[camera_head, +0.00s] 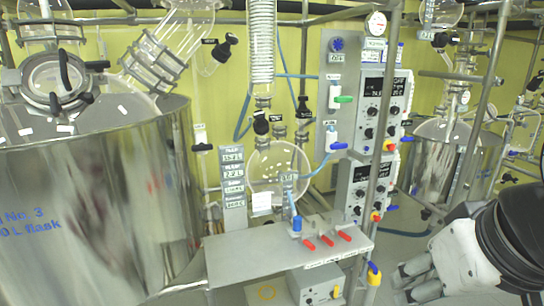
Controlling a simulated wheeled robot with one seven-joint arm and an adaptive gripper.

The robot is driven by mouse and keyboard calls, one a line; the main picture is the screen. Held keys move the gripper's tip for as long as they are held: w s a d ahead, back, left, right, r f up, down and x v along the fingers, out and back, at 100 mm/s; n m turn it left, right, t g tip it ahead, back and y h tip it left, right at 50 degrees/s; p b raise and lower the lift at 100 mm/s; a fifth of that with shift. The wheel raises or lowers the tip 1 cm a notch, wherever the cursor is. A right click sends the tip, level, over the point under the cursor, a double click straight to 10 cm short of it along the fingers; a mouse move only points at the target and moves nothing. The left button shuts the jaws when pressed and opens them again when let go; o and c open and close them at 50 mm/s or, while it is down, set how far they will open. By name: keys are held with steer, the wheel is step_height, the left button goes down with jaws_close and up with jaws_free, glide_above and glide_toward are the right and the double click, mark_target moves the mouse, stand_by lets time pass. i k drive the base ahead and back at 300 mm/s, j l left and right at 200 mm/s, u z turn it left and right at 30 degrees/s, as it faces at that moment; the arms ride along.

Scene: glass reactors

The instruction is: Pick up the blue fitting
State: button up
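A small blue fitting (297,224) stands upright on the grey metal shelf (240,262), at the shelf's back edge left of several red-handled valves. A thin blue tube comes down close above it; I cannot tell whether they are joined. My gripper (405,284) is at the lower right, its grey fingers pointing left. It is to the right of the shelf and well apart from the fitting.
A large steel vessel (95,215) fills the left. A round glass flask (277,168) hangs behind the shelf. Red-handled valves (327,240) line the shelf's right side. A vertical metal pole (381,130) and control boxes (385,100) stand between the shelf and the right-hand vessel (440,165).

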mark_target(297, 229)
steer(key=i+l, duration=0.3)
steer(key=i+l+u, duration=0.15)
steer(key=u, duration=0.15)
steer(key=i+l+u, duration=0.15)
steer(key=l+u, duration=0.15)
steer(key=i+l+u, duration=0.1)
steer(key=l+u, duration=0.3)
steer(key=u, duration=0.65)
